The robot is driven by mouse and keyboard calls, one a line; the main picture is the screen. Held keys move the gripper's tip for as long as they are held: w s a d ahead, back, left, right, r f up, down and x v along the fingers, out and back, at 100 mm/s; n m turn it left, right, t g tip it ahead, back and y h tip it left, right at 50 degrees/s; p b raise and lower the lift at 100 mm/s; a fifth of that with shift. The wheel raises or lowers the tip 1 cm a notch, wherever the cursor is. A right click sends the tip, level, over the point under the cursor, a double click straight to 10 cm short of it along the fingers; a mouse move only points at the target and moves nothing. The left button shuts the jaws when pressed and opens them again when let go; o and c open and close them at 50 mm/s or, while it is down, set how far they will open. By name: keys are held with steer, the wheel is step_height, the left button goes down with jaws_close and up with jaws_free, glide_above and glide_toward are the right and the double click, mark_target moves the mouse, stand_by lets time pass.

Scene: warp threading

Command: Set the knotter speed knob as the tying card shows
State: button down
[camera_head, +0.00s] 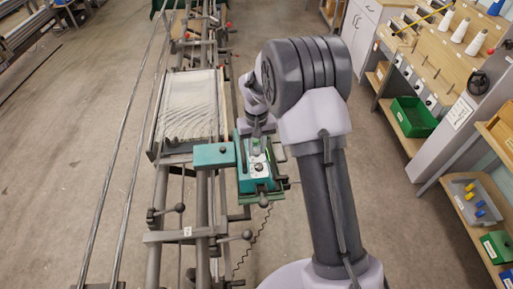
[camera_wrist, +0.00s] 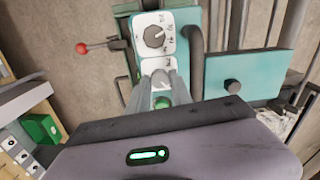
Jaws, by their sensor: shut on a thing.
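The teal knotter (camera_head: 245,182) sits on the loom rail, just under my gripper (camera_head: 257,132). In the wrist view its upper white dial plate (camera_wrist: 167,18) carries a dark round knob (camera_wrist: 154,37) with marks around it. My gripper (camera_wrist: 161,78) is over a second white plate (camera_wrist: 148,64), its fingers closed around a small knob there that they mostly hide. A green round part (camera_wrist: 162,101) shows between the fingers. A white card with print (camera_head: 460,113) hangs on the grey panel at right; its text is too small to read, and I cannot tell whether it is the tying card.
A red-tipped lever (camera_wrist: 83,48) sticks out beside the dials. A teal block with a black knob (camera_wrist: 232,87) adjoins the knotter. White warp threads (camera_head: 190,105) lie behind it. Shelves with a green bin (camera_head: 413,117) and a grey tray (camera_head: 470,200) stand right; the floor between is clear.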

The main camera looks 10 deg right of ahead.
stand_by(0.4)
steer(key=c, duration=1.1)
jaws_free()
steer(key=shift+c, duration=0.2)
